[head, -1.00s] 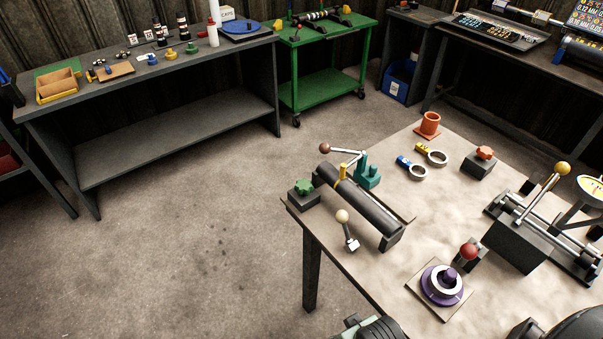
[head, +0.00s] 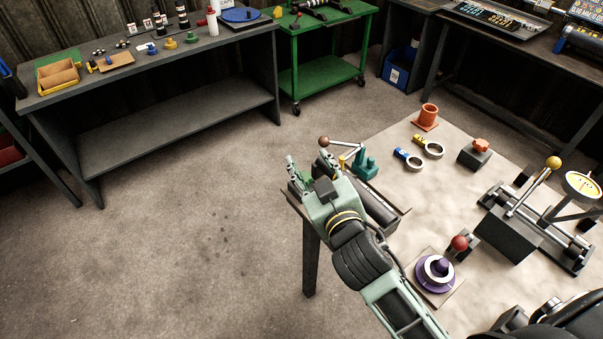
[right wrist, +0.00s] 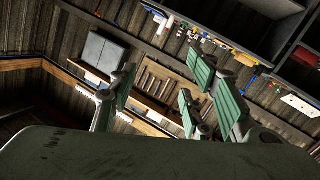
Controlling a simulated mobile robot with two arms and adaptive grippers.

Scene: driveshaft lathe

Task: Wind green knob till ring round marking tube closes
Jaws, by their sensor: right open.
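My right gripper (head: 308,163) is in the head view at the table's left corner, with its fingers spread apart and nothing seen between them. Its hand covers the green knob, so I cannot tell whether it touches it. The dark tube in its cradle (head: 380,208) runs behind my wrist and shows only in part. A yellow bit (head: 343,160) of the ring round the tube shows just past the fingers; its gap is hidden. In the right wrist view the open fingers (right wrist: 165,95) face the wall, and no knob shows. My left gripper is out of view.
A teal clamp (head: 367,166) with a brown-balled lever (head: 324,141) stands close beyond the gripper. Floor left of the table is clear.

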